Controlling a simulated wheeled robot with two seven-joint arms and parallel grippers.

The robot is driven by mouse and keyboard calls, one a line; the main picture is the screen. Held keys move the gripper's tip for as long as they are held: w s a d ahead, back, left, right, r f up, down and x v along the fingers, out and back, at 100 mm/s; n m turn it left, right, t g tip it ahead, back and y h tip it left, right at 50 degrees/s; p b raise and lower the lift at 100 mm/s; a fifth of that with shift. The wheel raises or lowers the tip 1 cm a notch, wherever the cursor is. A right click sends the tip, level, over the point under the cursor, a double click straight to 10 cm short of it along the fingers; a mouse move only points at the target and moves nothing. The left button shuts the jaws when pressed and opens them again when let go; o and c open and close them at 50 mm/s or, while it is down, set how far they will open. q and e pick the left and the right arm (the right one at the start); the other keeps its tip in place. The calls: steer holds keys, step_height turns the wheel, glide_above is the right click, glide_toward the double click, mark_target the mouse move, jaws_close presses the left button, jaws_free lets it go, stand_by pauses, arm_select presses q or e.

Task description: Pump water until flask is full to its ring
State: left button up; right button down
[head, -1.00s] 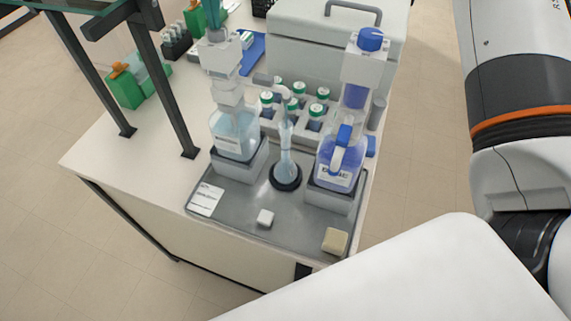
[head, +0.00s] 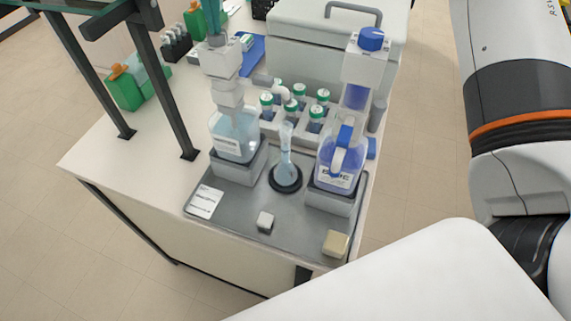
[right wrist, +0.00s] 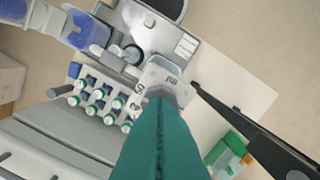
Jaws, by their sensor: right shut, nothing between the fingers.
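The clear water bottle (head: 236,137) with its white pump head (head: 222,62) stands in a grey holder at the left of a grey tray (head: 236,198). My right gripper (head: 216,36), with teal fingers, is shut and empty. Its tips are on top of that pump head. In the right wrist view the fingers (right wrist: 158,100) cover part of the pump. The slim-necked flask (head: 285,165) stands upright on a black round base, between the water bottle and a blue-liquid bottle (head: 338,160). It looks pale blue; its ring and exact level are too small to tell. My left gripper is out of view.
A rack of green-capped bottles (head: 316,118) stands behind the flask. A small white block (head: 265,221) and a beige block (head: 336,243) lie at the tray's front. A dark shelf post (head: 172,105) rises close left of the water bottle.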

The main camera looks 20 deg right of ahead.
steer(key=shift+f, duration=0.1)
steer(key=shift+r+p, duration=2.05)
steer(key=shift+r, duration=0.9)
steer(key=shift+r, duration=0.1)
step_height(320, 180, up, 5)
steer(key=p, duration=0.3)
steer(key=shift+p, duration=0.4)
